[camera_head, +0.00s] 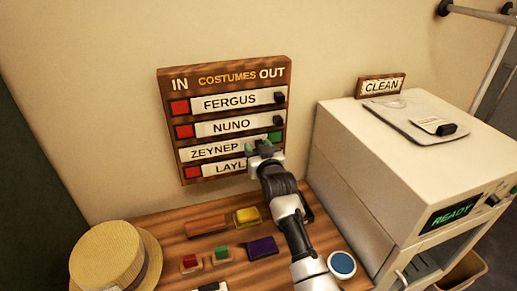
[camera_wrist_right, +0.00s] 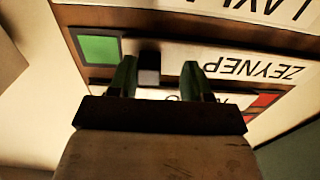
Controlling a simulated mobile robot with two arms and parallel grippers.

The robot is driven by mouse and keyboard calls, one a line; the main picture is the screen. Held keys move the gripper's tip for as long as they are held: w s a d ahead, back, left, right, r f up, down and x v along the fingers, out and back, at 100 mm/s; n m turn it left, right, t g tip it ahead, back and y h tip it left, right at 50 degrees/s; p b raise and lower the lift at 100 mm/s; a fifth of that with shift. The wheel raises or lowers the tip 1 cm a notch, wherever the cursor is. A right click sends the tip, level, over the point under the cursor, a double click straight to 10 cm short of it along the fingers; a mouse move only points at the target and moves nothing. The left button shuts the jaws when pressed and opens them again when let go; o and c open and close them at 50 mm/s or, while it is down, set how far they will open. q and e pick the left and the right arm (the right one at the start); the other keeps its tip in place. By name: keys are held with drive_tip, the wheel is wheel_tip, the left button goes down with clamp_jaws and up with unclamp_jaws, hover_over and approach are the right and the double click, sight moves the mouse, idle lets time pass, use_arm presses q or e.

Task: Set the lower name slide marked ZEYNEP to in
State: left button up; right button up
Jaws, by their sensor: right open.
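The wooden IN/OUT board (camera_head: 165,110) hangs on the wall. Its ZEYNEP slide (camera_head: 208,150) is the third row; I see only one slide with that name. It sits to the left, under IN, with a green patch (camera_head: 275,136) bare at its right. In the right wrist view the ZEYNEP slide (camera_wrist_right: 235,65) appears upside down, with its black knob (camera_wrist_right: 149,66) between my fingertips. My right gripper (camera_head: 264,147) is open at the board, around the knob; the knob lies nearer one finger, and contact cannot be told. My left gripper is not in view.
FERGUS (camera_head: 230,102), NUNO (camera_head: 231,126) and partly hidden LAYLA (camera_head: 228,168) slides show red patches at left. A white machine (camera_head: 345,150) stands right. A straw hat (camera_head: 110,252), several coloured blocks and a blue round item (camera_head: 342,263) lie on the wooden table (camera_head: 180,240).

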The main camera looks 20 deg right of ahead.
use_arm(q)
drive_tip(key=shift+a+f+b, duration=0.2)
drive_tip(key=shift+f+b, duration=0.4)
drive_tip(key=shift+b, duration=0.05)
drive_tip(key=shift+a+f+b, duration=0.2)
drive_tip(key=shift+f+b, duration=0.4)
use_arm(e)
drive_tip(key=s, duration=1.1)
drive_tip(key=shift+d, duration=0.2)
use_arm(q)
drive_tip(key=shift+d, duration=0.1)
use_arm(e)
drive_tip(key=shift+w, duration=0.1)
